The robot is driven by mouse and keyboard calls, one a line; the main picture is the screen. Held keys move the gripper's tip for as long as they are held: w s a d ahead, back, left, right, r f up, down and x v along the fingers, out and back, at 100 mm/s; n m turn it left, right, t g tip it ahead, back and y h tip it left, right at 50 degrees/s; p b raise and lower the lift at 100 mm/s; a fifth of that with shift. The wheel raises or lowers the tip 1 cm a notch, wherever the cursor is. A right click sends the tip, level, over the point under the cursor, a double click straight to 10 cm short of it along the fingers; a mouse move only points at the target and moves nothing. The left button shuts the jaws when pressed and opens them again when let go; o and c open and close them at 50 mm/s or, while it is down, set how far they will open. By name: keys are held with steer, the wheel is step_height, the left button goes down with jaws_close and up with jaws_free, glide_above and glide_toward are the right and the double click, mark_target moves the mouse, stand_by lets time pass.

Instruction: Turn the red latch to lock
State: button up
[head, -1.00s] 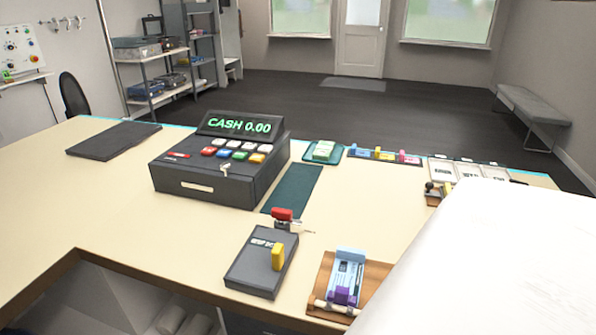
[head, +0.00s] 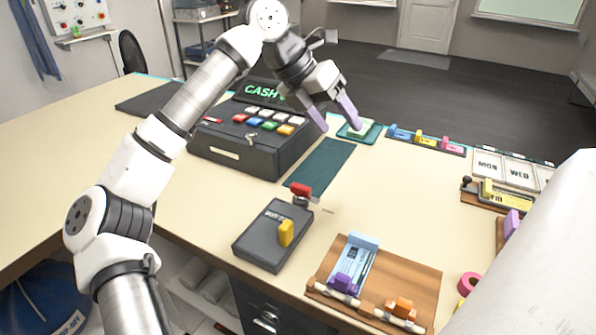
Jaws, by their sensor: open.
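The box also has an upright yellow lever (head: 286,233) and a small label. My gripper (head: 334,117) is open and empty, with its two purple fingers apart. It hangs above the counter by the right side of the cash register, up and behind the red piece in the picture, touching neither.
The cash register (head: 245,150) stands behind the box, with a dark green mat (head: 322,166) beside it. A wooden board (head: 408,275) with blue, purple and orange parts lies at the right. A white surface blocks the lower right. Counter (head: 200,215) left of the box is clear.

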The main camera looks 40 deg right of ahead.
mark_target(301, 186)
steer(key=w+a+f+n+t+y, duration=0.2)
steer(key=w+f+n+t+y, duration=0.15)
steer(key=w+y, duration=0.3)
steer(key=shift+m+t+h, duration=0.35)
steer(key=shift+m, duration=0.2)
step_height(301, 186, down, 14)
steer(key=p, duration=0.3)
steer(key=shift+a+f, duration=0.1)
steer(key=shift+a, duration=0.05)
steer(key=c, duration=1)
